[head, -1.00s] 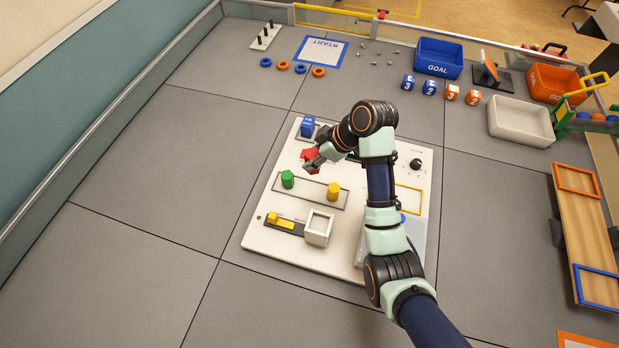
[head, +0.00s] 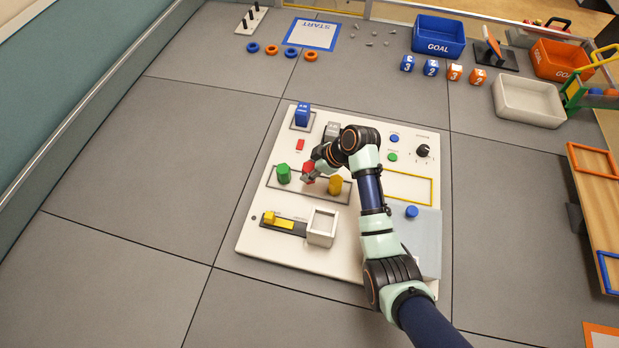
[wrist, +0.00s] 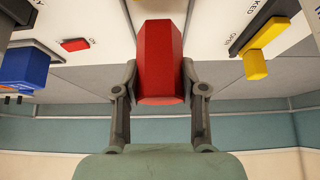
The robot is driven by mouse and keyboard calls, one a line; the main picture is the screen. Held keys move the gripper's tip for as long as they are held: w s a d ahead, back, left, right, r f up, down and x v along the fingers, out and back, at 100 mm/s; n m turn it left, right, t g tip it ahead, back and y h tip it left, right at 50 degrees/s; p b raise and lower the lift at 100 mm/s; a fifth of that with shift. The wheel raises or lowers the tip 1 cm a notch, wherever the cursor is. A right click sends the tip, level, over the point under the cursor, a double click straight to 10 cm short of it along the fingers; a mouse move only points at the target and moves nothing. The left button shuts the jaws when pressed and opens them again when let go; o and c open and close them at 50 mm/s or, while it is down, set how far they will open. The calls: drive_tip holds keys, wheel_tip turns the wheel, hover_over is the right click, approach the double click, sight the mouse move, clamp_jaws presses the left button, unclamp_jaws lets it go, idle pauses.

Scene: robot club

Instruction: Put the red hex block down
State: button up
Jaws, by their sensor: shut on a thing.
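The red hex block (head: 308,168) is between the fingers of my gripper (head: 310,175) in the head view, over the grey strip (head: 310,194) between the green hex block (head: 284,174) and the yellow hex block (head: 335,186). In the wrist view the red block (wrist: 160,55) is large and central, with a finger of my gripper (wrist: 160,78) against each side. Whether its base touches the strip cannot be told; my fingers partly cover it in the head view.
The white panel (head: 262,238) also carries a blue block (head: 303,115), a red rocker (head: 300,145), a yellow slider (head: 269,217), an open square box (head: 321,228) and a knob (head: 422,151). Bare grey floor lies left of the panel.

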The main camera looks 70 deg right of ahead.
drive_tip(key=shift+f+b, duration=0.65)
drive_tip(key=shift+f, duration=1.45)
drive_tip(key=shift+f, duration=0.1)
drive_tip(key=o, duration=1.2)
drive_tip(key=shift+c, duration=0.2)
drive_tip(key=shift+s+r, duration=0.1)
drive_tip(key=shift+r, duration=0.25)
drive_tip(key=p+v, duration=0.3)
drive_tip(key=v, duration=0.8)
drive_tip(key=shift+s+d+r+p, duration=0.1)
drive_tip(key=shift+s+r+p, duration=0.05)
drive_tip(key=shift+r+p, duration=0.15)
drive_tip(key=shift+f, duration=0.1)
